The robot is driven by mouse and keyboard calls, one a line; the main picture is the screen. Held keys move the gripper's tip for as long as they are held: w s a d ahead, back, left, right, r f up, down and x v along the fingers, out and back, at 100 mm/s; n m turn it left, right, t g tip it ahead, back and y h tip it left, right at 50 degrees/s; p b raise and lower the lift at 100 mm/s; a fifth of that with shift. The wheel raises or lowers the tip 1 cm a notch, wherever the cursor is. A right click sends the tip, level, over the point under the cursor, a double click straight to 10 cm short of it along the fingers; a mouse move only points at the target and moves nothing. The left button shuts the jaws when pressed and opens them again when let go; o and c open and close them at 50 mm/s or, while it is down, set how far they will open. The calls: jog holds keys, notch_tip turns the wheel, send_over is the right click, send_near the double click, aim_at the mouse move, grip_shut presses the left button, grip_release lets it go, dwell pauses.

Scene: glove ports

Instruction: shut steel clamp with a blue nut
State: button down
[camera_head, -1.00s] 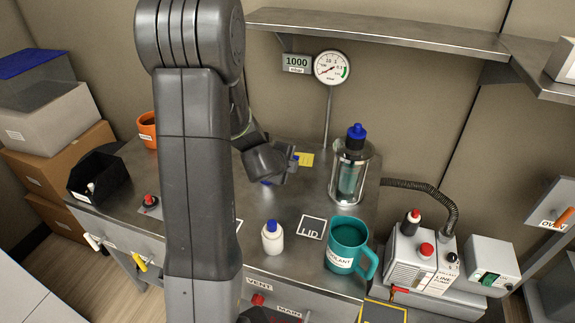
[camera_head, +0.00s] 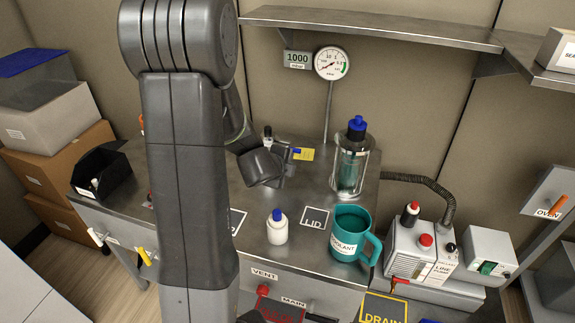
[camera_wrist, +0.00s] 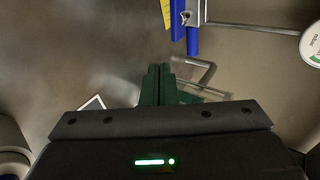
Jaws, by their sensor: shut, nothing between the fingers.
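In the wrist view, blue parts (camera_wrist: 193,40) with a small steel piece (camera_wrist: 186,18) between them sit at the top, beside a steel rod. They look like the clamp with the blue nut, but I cannot tell whether it is open or shut. A bit of blue (camera_head: 297,152) also shows beside a yellow tag in the head view. My gripper (camera_wrist: 158,70) is shut and empty; its dark green fingers end below the blue parts, apart from them in the picture. In the head view my arm hides part of the bench.
A glass vessel with a blue cap (camera_head: 349,160) stands right of my gripper, with the gauge (camera_head: 331,63) on its pole behind. A white bottle (camera_head: 277,230), a teal mug (camera_head: 350,232) and the LID square (camera_head: 315,221) are nearer. A shelf (camera_head: 380,30) overhangs the back.

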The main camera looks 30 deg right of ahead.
jog(key=p+v, duration=0.2)
jog(key=v, duration=0.6)
jog(key=shift+s+d+r, duration=0.15)
jog(key=shift+s, duration=0.2)
jog(key=shift+d, duration=0.1)
